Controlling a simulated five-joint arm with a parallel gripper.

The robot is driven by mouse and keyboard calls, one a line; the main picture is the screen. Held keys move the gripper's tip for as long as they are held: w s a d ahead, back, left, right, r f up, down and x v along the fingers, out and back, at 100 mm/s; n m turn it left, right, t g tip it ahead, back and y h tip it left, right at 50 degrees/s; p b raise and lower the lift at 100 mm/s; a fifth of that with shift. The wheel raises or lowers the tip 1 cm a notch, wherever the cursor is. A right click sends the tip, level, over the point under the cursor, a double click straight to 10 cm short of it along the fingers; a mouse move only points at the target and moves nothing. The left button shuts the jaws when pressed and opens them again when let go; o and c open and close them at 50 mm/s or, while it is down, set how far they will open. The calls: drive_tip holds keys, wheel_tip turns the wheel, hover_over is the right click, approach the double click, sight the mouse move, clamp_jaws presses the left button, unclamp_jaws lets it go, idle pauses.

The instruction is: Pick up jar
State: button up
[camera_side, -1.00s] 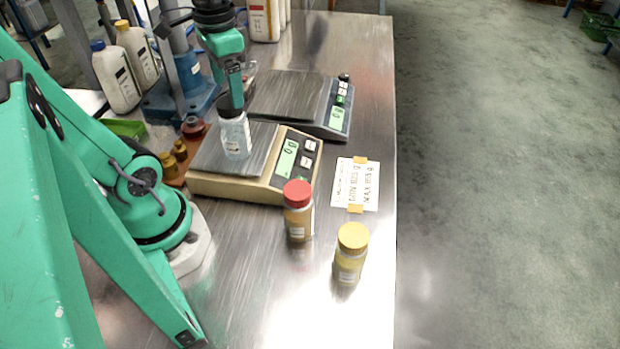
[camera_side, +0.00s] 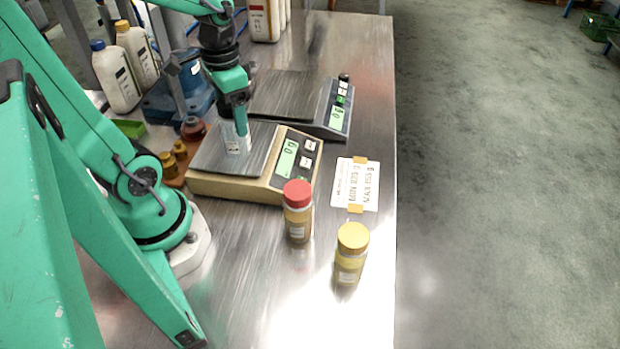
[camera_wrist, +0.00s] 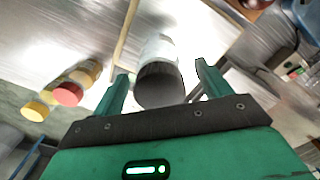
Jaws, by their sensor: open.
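A clear jar (camera_side: 236,147) with a white label stands upright on the plate of the near, beige scale (camera_side: 215,185). In the wrist view the jar (camera_wrist: 161,50) shows a round dark end towards me, between the two fingers. My gripper (camera_wrist: 162,74) is open, with one finger on each side of the jar and gaps visible on both sides. In the side view my gripper (camera_side: 240,118) is down at the jar and hides its upper part.
A red-capped jar (camera_side: 298,215) and a yellow-capped jar (camera_side: 350,258) stand on the steel table in front of the scale. A second scale (camera_side: 335,112) is behind. Small brown bottles (camera_side: 176,158) stand left of the scale. A taped paper (camera_side: 356,184) lies to the right.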

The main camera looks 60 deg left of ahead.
drive_tip(key=shift+f, duration=0.35)
drive_tip(key=c, duration=1.1)
drive_tip(key=shift+o, duration=0.2)
drive_tip(key=shift+r, duration=0.15)
drive_tip(key=shift+r, duration=0.8)
drive_tip(key=r, duration=0.2)
drive_tip(key=shift+d+r, duration=0.3)
drive_tip(key=s+d+r, duration=0.2)
drive_tip(key=d+r, duration=0.4)
drive_tip(key=d, duration=0.5)
drive_tip(key=shift+s+r, duration=0.15)
drive_tip(key=shift+r, duration=0.15)
